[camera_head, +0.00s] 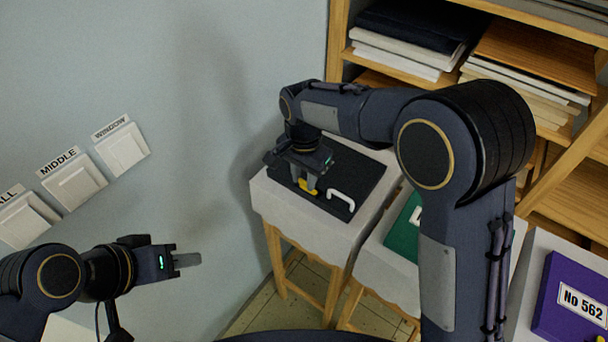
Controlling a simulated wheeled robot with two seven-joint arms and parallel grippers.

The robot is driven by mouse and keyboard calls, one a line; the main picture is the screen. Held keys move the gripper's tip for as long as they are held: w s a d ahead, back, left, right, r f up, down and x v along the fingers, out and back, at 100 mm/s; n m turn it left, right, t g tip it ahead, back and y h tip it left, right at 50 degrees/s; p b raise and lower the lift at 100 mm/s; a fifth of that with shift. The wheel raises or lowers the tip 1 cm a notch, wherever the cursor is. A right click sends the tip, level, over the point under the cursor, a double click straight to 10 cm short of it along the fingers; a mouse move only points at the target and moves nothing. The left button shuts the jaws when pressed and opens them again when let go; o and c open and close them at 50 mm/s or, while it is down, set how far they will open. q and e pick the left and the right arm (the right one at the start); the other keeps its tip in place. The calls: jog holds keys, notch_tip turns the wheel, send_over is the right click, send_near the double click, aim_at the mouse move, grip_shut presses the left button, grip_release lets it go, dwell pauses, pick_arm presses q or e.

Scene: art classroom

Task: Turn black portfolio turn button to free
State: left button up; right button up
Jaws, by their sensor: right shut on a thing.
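The black portfolio (366,181) lies flat on a white-topped wooden stool (272,198). A small yellow turn button (307,184) shows on the portfolio, left of the handle. My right gripper (306,181) reaches down over the portfolio and is shut on the turn button; its fingers partly hide the button, so its exact angle is hard to tell. My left gripper (186,261) is at the lower left, away from the portfolio, in front of the wall; whether its jaws are open is not clear.
A green portfolio (403,236) lies on a second stool, partly behind my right arm. A purple portfolio (560,290) labelled No 562 is at the right. A wooden shelf (337,42) with stacked folders stands behind. White switches (75,188) labelled MIDDLE and WINDOW are on the left wall.

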dwell(0.3)
jog(key=o, duration=1)
notch_tip(320, 180, up, 8)
jog(key=shift+f+b, duration=0.1)
jog(key=shift+b, duration=0.25)
